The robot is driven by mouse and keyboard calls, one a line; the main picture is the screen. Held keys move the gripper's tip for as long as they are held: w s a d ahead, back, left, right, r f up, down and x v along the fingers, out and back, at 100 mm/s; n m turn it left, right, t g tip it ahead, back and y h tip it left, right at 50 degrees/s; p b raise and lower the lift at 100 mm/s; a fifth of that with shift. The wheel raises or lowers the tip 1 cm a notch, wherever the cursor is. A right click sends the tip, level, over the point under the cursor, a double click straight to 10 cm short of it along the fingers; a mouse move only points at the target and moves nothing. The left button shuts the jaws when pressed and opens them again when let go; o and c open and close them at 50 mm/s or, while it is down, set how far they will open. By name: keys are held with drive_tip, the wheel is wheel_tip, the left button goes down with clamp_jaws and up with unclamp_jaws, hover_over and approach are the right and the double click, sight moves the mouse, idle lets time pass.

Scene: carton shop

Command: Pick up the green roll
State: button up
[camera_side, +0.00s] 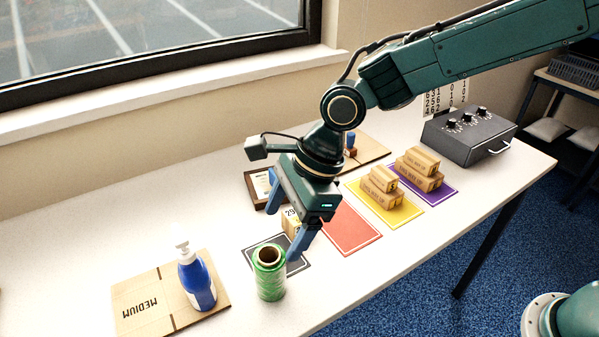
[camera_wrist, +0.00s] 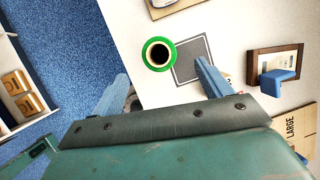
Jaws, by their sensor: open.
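The green roll (camera_side: 269,275) stands upright near the front edge of the white table, with a brown hollow core at its top. In the wrist view the green roll (camera_wrist: 159,54) shows from above as a green ring, beyond the fingertips and between their lines. My gripper (camera_side: 285,228) is open, its two blue fingers pointing down above the table, behind and to the right of the roll. In the wrist view my gripper (camera_wrist: 160,75) has its fingers wide apart with nothing held between them. Whether a finger touches the small carton behind it is unclear.
A dark mat (camera_side: 290,262) lies beside the roll. A blue pump bottle (camera_side: 197,280) stands on flat cardboard (camera_side: 140,303) to the left. Red (camera_side: 350,232), yellow (camera_side: 409,211) and purple (camera_side: 437,192) mats lie to the right; the latter two hold cartons. A control box (camera_side: 468,138) stands at far right.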

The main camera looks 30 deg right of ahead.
sight(275, 253)
drive_tip(key=x, duration=0.6)
drive_tip(key=shift+f, duration=0.1)
drive_tip(key=shift+d+x, duration=0.15)
drive_tip(key=shift+x, duration=0.75)
drive_tip(key=shift+d+x, duration=0.1)
drive_tip(key=shift+x, duration=1.65)
drive_tip(key=shift+s, duration=0.1)
drive_tip(key=shift+c, duration=0.3)
drive_tip(key=c, duration=1.2)
drive_tip(key=shift+o, duration=0.2)
